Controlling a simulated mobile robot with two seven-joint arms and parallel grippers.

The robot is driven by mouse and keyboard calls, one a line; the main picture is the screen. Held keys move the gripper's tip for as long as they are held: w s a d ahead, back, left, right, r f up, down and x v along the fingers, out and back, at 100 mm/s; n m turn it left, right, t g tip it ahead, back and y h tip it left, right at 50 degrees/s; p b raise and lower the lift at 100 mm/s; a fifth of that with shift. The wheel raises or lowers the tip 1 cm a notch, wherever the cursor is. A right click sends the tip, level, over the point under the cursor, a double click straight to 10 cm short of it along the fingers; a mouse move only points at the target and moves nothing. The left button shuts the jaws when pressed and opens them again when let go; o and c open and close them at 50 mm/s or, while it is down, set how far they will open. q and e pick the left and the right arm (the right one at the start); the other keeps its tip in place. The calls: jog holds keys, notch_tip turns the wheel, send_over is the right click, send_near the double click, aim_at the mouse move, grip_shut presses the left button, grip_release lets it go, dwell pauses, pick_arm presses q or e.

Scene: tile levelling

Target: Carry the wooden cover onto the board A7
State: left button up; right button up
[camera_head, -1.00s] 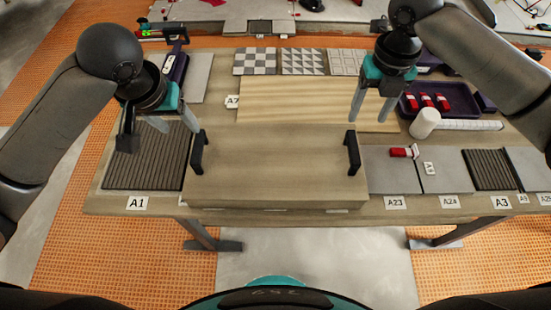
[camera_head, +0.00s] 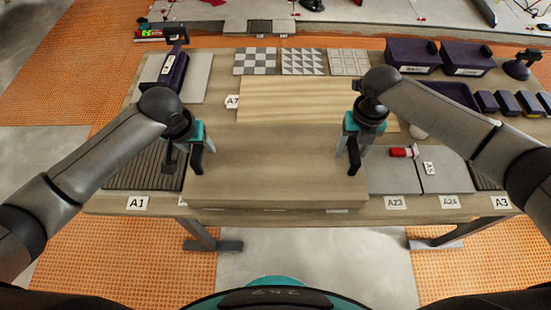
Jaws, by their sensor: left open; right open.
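The wooden cover (camera_head: 275,165) is a wide box-like lid at the front middle of the table, with a dark handle at each side. The left handle (camera_head: 196,158) is partly hidden by my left gripper (camera_head: 188,160), which is open over it. The right handle (camera_head: 354,157) is at my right gripper (camera_head: 350,155), which is open over it. I cannot tell whether the fingers touch the handles. The board A7 (camera_head: 290,95) is a pale striped wooden panel lying behind the cover, its label (camera_head: 233,101) at its left edge.
A ribbed dark panel (camera_head: 135,178) at A1 lies left of the cover. Grey tiles (camera_head: 392,172) and a small red clamp (camera_head: 400,152) lie right. Patterned tiles (camera_head: 302,62) line the back. Purple bins (camera_head: 466,58) stand at the back right. A purple tool (camera_head: 172,72) lies at the back left.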

pick_arm(q)
grip_shut()
pick_arm(e)
grip_shut()
pick_arm(q)
jog(key=shift+r, duration=0.1)
pick_arm(e)
jog(key=shift+w+r, duration=0.1)
dwell(1.0)
